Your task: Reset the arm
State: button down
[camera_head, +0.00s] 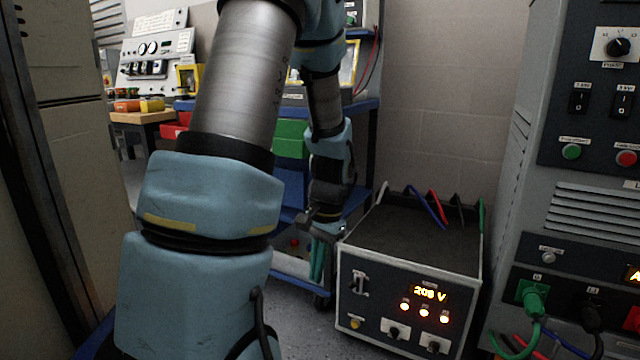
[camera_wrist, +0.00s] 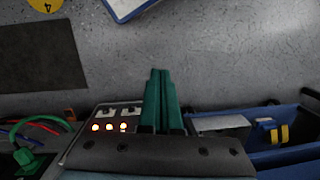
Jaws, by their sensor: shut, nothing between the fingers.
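My arm comes down through the middle of the head view, bent, with my gripper (camera_head: 318,268) at its lower end. The gripper hangs just left of the transformer box (camera_head: 408,262) and points down. In the wrist view, my gripper (camera_wrist: 160,75) has its two green fingers pressed together with nothing between them. The transformer box also shows in the wrist view (camera_wrist: 88,140), with three lit lamps. Its display in the head view reads about 209 V. Whether the gripper touches the box cannot be told.
A grey control cabinet (camera_head: 590,205) with knobs, buttons and a green plug (camera_head: 534,298) stands at the right. A blue cart (camera_head: 357,112) stands behind my arm. Colored leads rise behind the box. Speckled floor (camera_wrist: 215,60) is open in the wrist view.

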jog(key=s+a+r+n+t+h+p, duration=0.1)
jog(key=s+a+r+n+t+h, duration=0.15)
jog(key=s+a+r+n, duration=0.4)
notch_tip(320, 180, up, 29)
jog(key=p, duration=2.9)
jog(key=shift+w+d+y, duration=0.25)
jog(key=shift+w+y, duration=0.1)
jog(key=shift+r+m, duration=0.1)
jog(key=shift+m, duration=0.15)
